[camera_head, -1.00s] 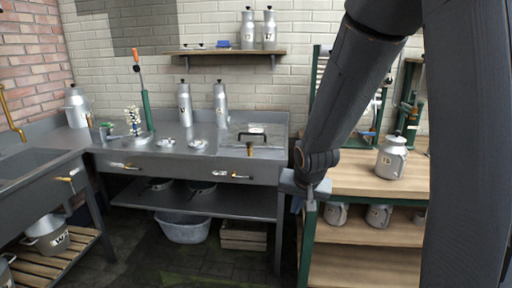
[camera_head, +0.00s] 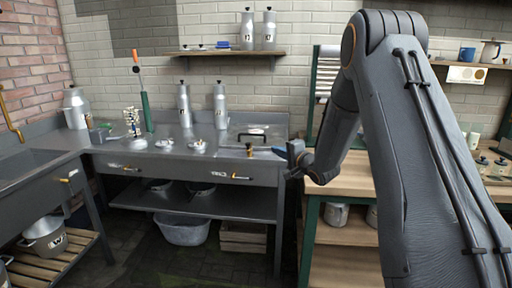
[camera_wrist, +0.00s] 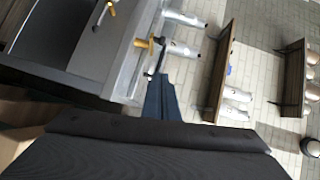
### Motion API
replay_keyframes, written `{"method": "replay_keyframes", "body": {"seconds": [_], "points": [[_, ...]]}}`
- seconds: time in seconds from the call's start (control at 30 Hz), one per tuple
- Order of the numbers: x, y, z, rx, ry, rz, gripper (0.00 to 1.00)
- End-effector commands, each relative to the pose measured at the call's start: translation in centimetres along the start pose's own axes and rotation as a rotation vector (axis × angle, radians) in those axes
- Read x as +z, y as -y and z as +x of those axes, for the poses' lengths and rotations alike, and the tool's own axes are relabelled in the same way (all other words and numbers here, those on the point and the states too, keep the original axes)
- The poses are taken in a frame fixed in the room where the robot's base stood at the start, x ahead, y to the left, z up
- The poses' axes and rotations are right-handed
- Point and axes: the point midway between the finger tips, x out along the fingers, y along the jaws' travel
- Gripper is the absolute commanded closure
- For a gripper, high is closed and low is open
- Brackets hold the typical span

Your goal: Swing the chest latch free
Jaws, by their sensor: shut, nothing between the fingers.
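The chest lid (camera_head: 232,139) is a grey metal panel in the right part of the steel counter, with a black bar handle (camera_head: 252,134) on it. The small brass-coloured latch (camera_head: 249,149) stands at the lid's front edge. In the wrist view the latch (camera_wrist: 143,43) shows beyond my fingertips, turned sideways by the tilted camera. My gripper (camera_head: 279,150) is just right of the latch, with its blue fingers pointing left towards it. In the wrist view my gripper (camera_wrist: 159,82) is shut and empty. A gap seems to remain between the fingertips and the latch.
Two tall milk cans (camera_head: 184,105) stand at the counter's back. A wall shelf (camera_head: 225,52) with cans is above. A wooden bench (camera_head: 352,178) lies right, partly hidden behind my arm. A green stand with an orange-tipped lever (camera_head: 146,110) rises at the counter's left.

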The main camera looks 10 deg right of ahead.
Motion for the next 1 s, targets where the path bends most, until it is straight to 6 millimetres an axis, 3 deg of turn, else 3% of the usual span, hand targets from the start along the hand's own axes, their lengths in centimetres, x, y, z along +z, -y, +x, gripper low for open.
{"method": "replay_keyframes", "body": {"seconds": [0.27, 0.67, 1.0], "points": [[0.1, 0.0, 2.2, 0.0, 0.0, -0.001, 1.0], [0.1, 0.0, 9.9, 0.001, 0.0, -0.001, 1.0], [2.7, 0.0, 12.6, 0.002, 0.0, -0.001, 1.0]]}}
